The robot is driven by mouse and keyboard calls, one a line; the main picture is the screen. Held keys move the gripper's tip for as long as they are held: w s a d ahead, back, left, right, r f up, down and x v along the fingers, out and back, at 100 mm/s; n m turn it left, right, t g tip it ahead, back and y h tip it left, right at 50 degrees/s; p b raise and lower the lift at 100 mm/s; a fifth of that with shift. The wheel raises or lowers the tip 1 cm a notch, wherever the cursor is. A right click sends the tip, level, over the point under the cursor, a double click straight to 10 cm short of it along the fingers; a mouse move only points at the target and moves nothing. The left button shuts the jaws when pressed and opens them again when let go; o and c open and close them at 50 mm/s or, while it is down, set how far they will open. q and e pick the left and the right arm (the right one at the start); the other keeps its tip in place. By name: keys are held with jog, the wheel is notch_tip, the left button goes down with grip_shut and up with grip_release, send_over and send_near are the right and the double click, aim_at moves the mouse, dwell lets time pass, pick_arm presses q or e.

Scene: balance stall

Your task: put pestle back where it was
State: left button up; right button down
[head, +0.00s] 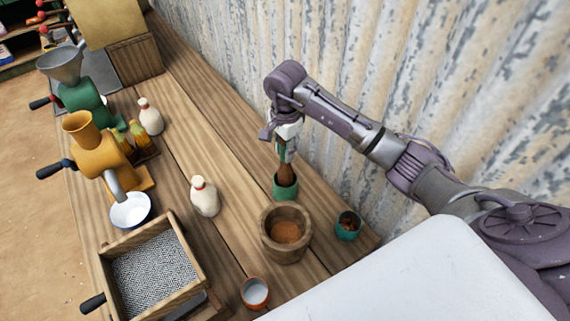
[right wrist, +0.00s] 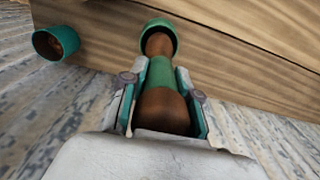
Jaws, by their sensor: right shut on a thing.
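The pestle (head: 285,173) is brown wood with a green band. It stands roughly upright, its lower end inside a small green cup (head: 286,190) on the counter behind the mortar. My right gripper (head: 287,150) is shut on the pestle's upper part from above. In the right wrist view the pestle (right wrist: 162,107) lies between the two fingers (right wrist: 162,90), and its far end enters the green cup (right wrist: 147,30). Whether it rests on the cup's bottom is hidden. The wooden mortar (head: 264,238) holds brown powder. My left gripper is not in view.
A teal cup (head: 347,232) stands right of the mortar, a reddish cup (head: 255,293) in front. A framed sieve box (head: 197,255), white bottles (head: 205,197), a white bowl (head: 130,211) and grinders (head: 92,150) stand left. A corrugated wall (head: 400,60) runs close behind my right arm.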

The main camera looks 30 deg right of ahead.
notch_tip(320, 180, down, 4)
jog(key=shift+f+p, duration=0.2)
jog(key=shift+p, duration=0.5)
jog(key=shift+f, duration=0.35)
jog(key=c, duration=0.9)
grip_release()
jog(key=shift+o, duration=0.2)
jog(key=shift+r, duration=0.25)
notch_tip(320, 180, up, 12)
jog(key=p, duration=0.6)
jog(key=shift+s, duration=0.1)
jog(key=shift+s+f, duration=0.1)
jog(key=shift+f, duration=0.05)
